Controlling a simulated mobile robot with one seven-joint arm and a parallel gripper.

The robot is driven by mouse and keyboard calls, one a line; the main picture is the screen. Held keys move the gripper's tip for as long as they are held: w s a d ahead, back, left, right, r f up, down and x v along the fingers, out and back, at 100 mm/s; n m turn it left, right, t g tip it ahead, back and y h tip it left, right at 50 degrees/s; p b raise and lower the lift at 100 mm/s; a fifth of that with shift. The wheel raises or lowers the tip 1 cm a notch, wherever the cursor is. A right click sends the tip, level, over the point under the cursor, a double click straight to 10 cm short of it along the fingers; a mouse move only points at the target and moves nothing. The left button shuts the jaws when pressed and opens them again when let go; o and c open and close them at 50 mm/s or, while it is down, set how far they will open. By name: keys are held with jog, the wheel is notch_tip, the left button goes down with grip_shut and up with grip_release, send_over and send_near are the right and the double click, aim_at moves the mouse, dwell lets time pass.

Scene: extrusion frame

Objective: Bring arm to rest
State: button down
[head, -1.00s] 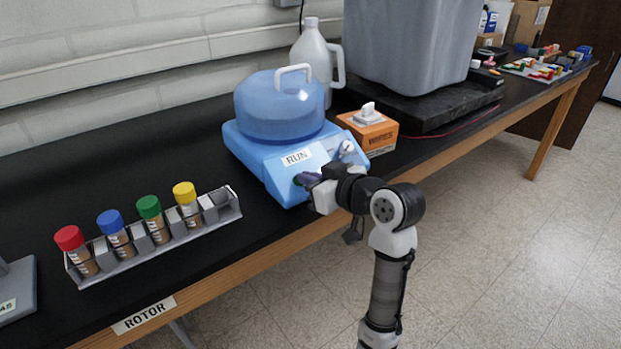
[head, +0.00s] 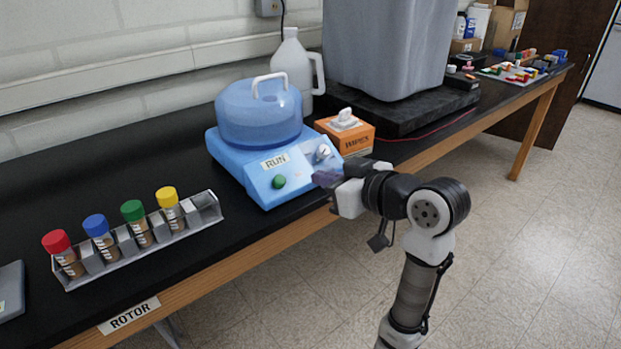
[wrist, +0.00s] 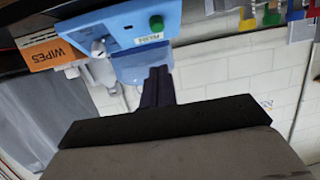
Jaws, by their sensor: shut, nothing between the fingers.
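My gripper (head: 322,179) is shut and empty. It hangs in front of the blue centrifuge (head: 240,160), right of its green button (head: 278,181) and apart from it. My arm bends at the elbow and drops toward the bottom of the head view. In the wrist view, which looks upside down, the closed dark fingers (wrist: 158,74) point toward the centrifuge (wrist: 133,32), with the green button (wrist: 156,23) clear of them.
A rack (head: 150,242) holds several capped tubes at the left of the black bench. An orange wipes box (head: 345,137), a white jug (head: 292,62) and a grey bin (head: 385,45) stand farther back. The floor (head: 500,260) right of the bench is clear.

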jog(key=shift+s+d, duration=0.15)
jog(key=shift+s, duration=0.05)
